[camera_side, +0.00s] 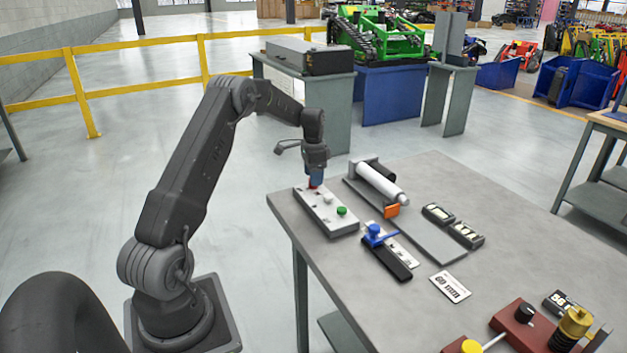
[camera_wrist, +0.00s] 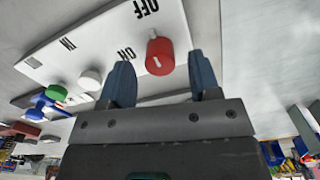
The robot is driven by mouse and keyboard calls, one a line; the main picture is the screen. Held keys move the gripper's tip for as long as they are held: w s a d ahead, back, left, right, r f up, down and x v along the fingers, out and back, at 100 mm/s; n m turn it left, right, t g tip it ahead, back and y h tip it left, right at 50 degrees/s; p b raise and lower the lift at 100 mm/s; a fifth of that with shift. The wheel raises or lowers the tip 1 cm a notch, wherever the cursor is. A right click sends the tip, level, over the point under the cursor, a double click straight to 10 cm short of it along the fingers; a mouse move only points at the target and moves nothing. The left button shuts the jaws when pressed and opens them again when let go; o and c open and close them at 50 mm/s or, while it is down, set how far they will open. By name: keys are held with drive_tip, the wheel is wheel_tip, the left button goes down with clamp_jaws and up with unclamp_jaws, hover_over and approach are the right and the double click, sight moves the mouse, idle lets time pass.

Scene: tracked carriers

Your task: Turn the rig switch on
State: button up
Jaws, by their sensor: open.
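My gripper (camera_side: 315,182) points down over the panel's far end. In the wrist view its two blue fingers (camera_wrist: 161,60) are open, one on each side of the red knob. Whether they touch it is unclear. A white knob (camera_wrist: 90,80) and a green button (camera_wrist: 57,93) sit farther along the panel.
A blue-handled valve (camera_side: 376,236) on a black base stands just right of the panel. Red blocks (camera_side: 520,330) with yellow parts sit at the front right.

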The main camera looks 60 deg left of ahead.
drive_tip(key=shift+f, duration=1.05)
drive_tip(key=c, duration=0.9)
